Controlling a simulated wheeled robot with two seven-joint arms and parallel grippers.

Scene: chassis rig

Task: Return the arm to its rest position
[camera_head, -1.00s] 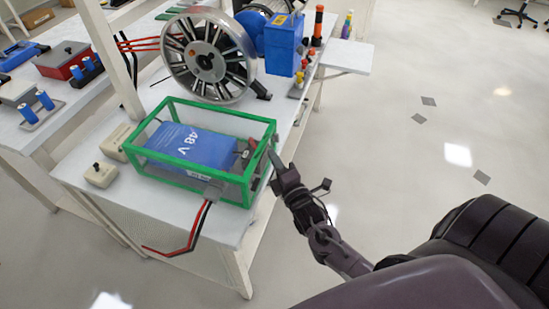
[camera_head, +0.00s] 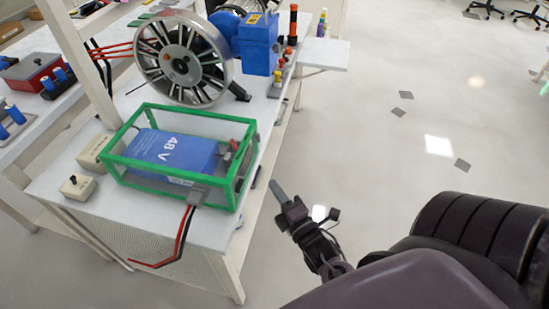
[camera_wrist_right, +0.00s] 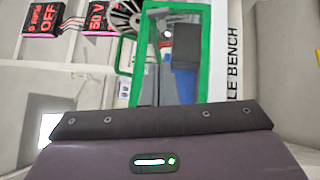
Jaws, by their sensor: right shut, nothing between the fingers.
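My right gripper (camera_head: 278,192) is shut and empty. In the head view it hangs over the floor just right of the table edge, apart from the green-framed box. The right arm runs down from it towards the bottom of the picture. My left gripper is not in view.
A green-framed clear box (camera_head: 113,157) holding a blue 48 V battery (camera_head: 170,152) stands on the white table (camera_head: 60,195). The box also shows in the right wrist view (camera_wrist_right: 205,50). A spoked wheel (camera_head: 182,62) and blue unit (camera_head: 257,45) stand behind.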

